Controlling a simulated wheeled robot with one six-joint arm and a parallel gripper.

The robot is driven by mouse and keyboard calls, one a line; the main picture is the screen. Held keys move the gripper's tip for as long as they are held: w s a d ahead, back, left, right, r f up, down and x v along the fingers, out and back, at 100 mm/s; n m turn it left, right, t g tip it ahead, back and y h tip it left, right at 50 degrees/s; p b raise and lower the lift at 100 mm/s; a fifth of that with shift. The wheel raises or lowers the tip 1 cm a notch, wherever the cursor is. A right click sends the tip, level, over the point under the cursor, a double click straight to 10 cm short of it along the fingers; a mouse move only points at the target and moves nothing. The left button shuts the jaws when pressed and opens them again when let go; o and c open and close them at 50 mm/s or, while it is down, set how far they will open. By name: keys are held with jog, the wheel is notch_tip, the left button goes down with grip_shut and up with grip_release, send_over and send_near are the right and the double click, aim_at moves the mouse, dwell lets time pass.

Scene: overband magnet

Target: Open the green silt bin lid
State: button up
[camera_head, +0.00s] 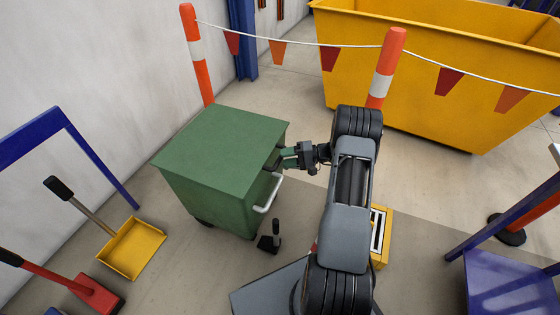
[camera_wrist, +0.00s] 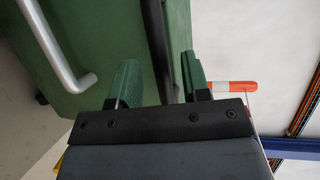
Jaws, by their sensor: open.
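The green silt bin (camera_head: 215,205) stands left of my arm, with its flat green lid (camera_head: 222,145) lying closed on top. My gripper (camera_head: 280,160) is at the right edge of the bin, just below the lid's rim. In the wrist view my gripper (camera_wrist: 162,82) is open, with green fingertips on either side of a dark bar (camera_wrist: 157,40) along the bin's front. I cannot tell whether either finger touches the bar. A silver handle (camera_head: 268,195) sticks out lower on the bin's front; it also shows in the wrist view (camera_wrist: 55,45).
A yellow skip (camera_head: 440,75) stands behind a bunting line between orange-and-white posts (camera_head: 197,55) (camera_head: 385,70). A yellow scoop (camera_head: 132,248) and a red tool (camera_head: 95,295) lie at left. A small black item (camera_head: 269,243) is on the floor before the bin. A blue table (camera_head: 510,285) is at right.

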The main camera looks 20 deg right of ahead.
jog(key=shift+x, duration=1.4)
grip_shut()
